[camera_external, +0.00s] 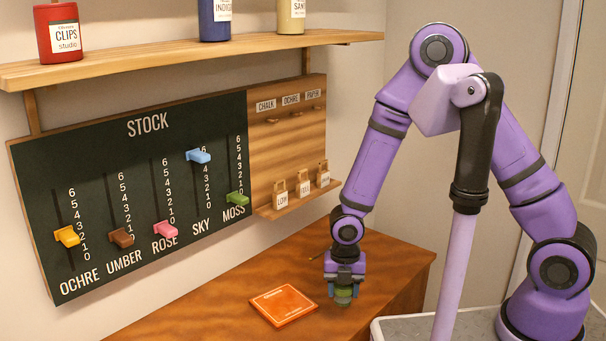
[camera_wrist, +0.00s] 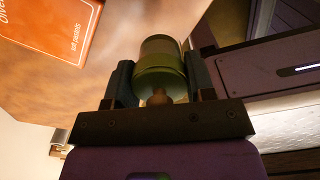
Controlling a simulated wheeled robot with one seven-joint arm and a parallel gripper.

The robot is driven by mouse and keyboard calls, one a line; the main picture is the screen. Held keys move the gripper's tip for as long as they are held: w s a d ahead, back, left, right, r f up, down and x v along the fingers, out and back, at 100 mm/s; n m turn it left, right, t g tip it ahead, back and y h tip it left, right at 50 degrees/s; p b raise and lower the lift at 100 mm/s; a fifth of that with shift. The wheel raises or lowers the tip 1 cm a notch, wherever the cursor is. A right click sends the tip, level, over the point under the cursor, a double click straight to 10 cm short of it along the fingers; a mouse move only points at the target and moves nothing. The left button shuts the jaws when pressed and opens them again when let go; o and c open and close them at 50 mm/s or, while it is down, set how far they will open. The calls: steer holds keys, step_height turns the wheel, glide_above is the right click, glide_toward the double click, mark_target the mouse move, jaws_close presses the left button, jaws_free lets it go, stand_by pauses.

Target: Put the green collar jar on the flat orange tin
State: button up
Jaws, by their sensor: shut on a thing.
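The green collar jar (camera_external: 343,297) is in my gripper (camera_external: 345,288), over the right part of the wooden table. In the wrist view the jar (camera_wrist: 160,65) sits between the two fingers, which are shut on its sides. I cannot tell whether its base touches the table. The flat orange tin (camera_external: 284,305) lies on the table to the left of the jar, apart from it. A corner of the tin also shows at the upper left of the wrist view (camera_wrist: 45,30).
The table (camera_external: 240,298) is clear around the tin. Behind it hangs a dark stock board (camera_external: 130,190) with several coloured sliders. A small ledge (camera_external: 300,203) with tags and a shelf (camera_external: 180,55) with several containers are on the wall.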

steer(key=s+a+n, duration=0.2)
steer(key=s+a, duration=0.2)
glide_above(283, 302)
steer(key=shift+s+f, duration=0.15)
steer(key=shift+f, duration=2.1)
steer(key=shift+f, duration=0.1)
steer(key=o, duration=1)
step_height(283, 302, up, 12)
steer(key=shift+r, duration=0.15)
